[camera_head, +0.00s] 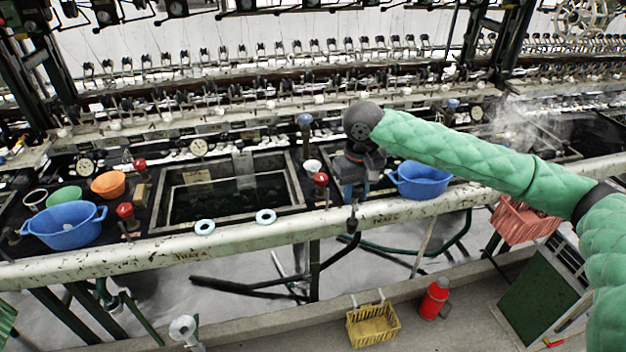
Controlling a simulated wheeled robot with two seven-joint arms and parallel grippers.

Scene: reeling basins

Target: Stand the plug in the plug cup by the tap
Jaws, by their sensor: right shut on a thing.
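My right gripper (350,192) reaches in from the right and points down over the front rim of the basins. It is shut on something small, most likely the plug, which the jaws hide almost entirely. A small white cup (312,166), which looks like the plug cup, stands just left of the gripper at the basin's right edge. A tap with a red knob (321,180) is beside the cup, between it and the gripper. The gripper is apart from the cup. My left gripper is not in view.
A water-filled basin (230,190) lies left of the cup. A blue bowl (421,181) stands right of the gripper. White rings (266,216) lie on the front ledge. Blue (66,228) and orange (108,184) bowls stand at left. A yellow basket (373,325) is on the floor.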

